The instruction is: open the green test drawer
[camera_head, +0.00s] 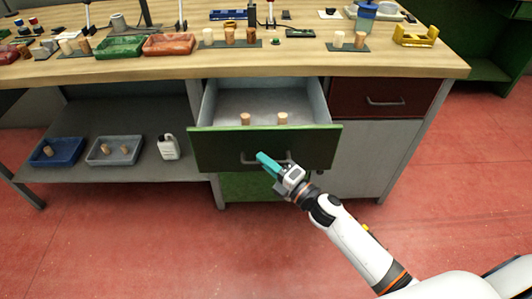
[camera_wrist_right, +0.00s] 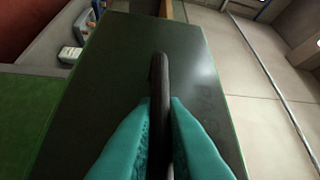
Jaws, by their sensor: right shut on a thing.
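The green test drawer (camera_head: 222,150) under the bench top stands pulled out, with its grey inside showing. Two cork stoppers stand in it, one at the left (camera_head: 245,119) and one at the right (camera_head: 282,118). My right gripper (camera_head: 263,158) is at the drawer's front, its teal fingers shut on the dark bar handle (camera_head: 248,161). In the right wrist view the handle (camera_wrist_right: 159,75) runs between the two fingers (camera_wrist_right: 160,125), against the dark green drawer front (camera_wrist_right: 120,60). My left gripper is not in view.
A closed red drawer (camera_head: 375,98) is to the right. Corks, trays and holders stand along the wooden bench top (camera_head: 300,62). A lower shelf (camera_head: 110,172) at the left holds a blue tray (camera_head: 58,160), a grey tray and a white bottle (camera_head: 168,148). The red floor in front is clear.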

